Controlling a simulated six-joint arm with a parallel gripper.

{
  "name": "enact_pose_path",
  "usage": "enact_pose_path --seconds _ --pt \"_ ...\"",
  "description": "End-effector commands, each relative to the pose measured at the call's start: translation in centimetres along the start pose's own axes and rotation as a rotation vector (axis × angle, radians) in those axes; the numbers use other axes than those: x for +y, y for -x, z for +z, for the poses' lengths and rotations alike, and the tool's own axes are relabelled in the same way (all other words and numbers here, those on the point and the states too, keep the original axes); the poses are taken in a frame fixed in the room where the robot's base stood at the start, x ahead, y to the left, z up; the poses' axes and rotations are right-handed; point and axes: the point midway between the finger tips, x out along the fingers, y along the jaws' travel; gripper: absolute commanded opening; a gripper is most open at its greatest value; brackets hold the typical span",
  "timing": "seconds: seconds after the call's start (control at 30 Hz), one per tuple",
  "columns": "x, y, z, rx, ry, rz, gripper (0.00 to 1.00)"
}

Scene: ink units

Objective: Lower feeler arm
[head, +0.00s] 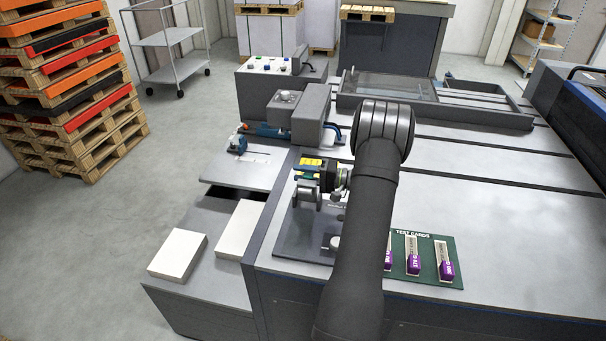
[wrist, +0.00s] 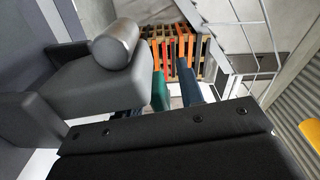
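My gripper (head: 308,169) is at the middle of the head view, at the left of my wrist and pointing left. Yellow and blue-teal parts show at its tip. It is just above a grey rounded lever, apparently the feeler arm (head: 306,194), over a dark plate (head: 292,238). The wrist view shows a dark grey block with a cylinder (wrist: 116,44) at upper left, likely this arm and its roller. Green (wrist: 160,90) and dark blue (wrist: 188,82) pieces stand side by side beyond the gripper body. I cannot tell whether they are my fingertips, nor whether anything is touched.
A green test card board (head: 427,276) with purple-ended cards lies to the right of my arm. Similar grey units (head: 311,112) stand behind the gripper. White paper stacks (head: 178,254) lie at left. Pallets (head: 66,85) stand far left. The grey deck at right is clear.

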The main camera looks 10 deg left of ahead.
Motion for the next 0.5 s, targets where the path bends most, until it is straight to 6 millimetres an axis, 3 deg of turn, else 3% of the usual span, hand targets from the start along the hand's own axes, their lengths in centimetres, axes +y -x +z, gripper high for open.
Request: enact_pose_path --seconds 0.1,0.3,0.5 --pt "0.0 0.02 0.0 0.0 0.0 0.0 0.35" --pt "0.0 0.04 -0.01 0.0 0.0 0.0 0.0" --pt "-0.01 0.05 0.0 0.0 0.001 0.0 0.0"
